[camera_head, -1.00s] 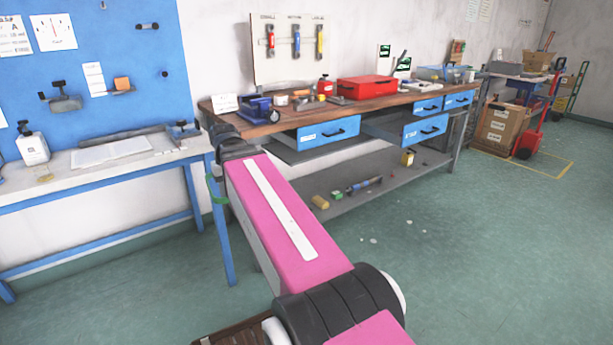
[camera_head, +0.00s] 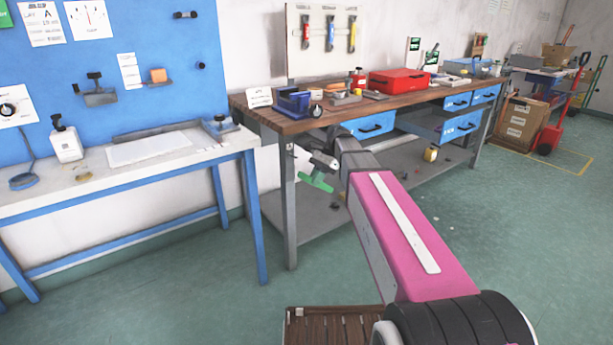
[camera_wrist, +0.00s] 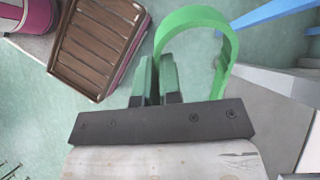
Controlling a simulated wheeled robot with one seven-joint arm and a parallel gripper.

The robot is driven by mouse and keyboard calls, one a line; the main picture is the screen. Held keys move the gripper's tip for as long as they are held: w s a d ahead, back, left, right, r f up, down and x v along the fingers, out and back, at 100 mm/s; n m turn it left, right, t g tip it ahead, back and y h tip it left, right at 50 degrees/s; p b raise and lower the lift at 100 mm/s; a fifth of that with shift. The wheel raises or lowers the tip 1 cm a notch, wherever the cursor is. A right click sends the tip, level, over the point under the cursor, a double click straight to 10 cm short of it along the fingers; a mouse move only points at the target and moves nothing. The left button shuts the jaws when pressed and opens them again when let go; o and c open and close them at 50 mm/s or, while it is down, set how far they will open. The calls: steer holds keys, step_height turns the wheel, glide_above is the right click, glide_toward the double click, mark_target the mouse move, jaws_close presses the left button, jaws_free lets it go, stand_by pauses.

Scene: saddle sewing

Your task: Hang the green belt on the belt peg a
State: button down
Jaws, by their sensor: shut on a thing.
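The green belt (camera_wrist: 228,50) is a curved band in the wrist view, running from my gripper (camera_wrist: 155,80) over to the right. My gripper is shut on it. In the head view a green piece (camera_head: 316,182) shows at the end of my arm, in front of the wooden workbench's left end. Short dark pegs stick out of the blue board, an upper peg (camera_head: 185,15) and a lower peg (camera_head: 202,66). I cannot tell which is belt peg a. The belt is apart from both pegs.
A white-topped table (camera_head: 100,175) with blue legs stands below the blue board (camera_head: 140,40), holding a white bottle (camera_head: 66,144) and sheets. The wooden workbench (camera_head: 300,122) has open blue drawers and a red box (camera_head: 398,82). Green floor (camera_head: 180,290) is clear in front.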

steer(key=w+a+m+t+y, duration=0.1)
steer(key=m+t+y, duration=0.1)
steer(key=m, duration=0.1)
steer(key=w+a+m+t+y, duration=0.1)
steer(key=w+m+t+y, duration=0.1)
steer(key=m, duration=0.1)
steer(key=w+a+f+m+t+y, duration=0.1)
steer(key=a+m+t+y, duration=0.1)
steer(key=m+y, duration=0.1)
steer(key=shift+w+f, duration=0.1)
steer(key=shift+w, duration=0.05)
steer(key=w+f+m+t, duration=0.3)
steer(key=w+m+t, duration=0.3)
steer(key=t, duration=0.4)
steer(key=shift+w+f+m+t+y, duration=0.3)
steer(key=shift+w+m, duration=0.1)
steer(key=shift+m, duration=0.1)
steer(key=shift+d, duration=0.15)
steer(key=shift+w+a+f, duration=0.2)
steer(key=shift+w+a, duration=0.75)
steer(key=shift+w, duration=0.45)
steer(key=shift+w+a+f, duration=0.25)
steer(key=shift+w+a, duration=0.75)
steer(key=shift+w, duration=0.4)
steer(key=shift+w+a+f, duration=0.2)
steer(key=shift+w+a, duration=0.75)
steer(key=shift+w, duration=0.45)
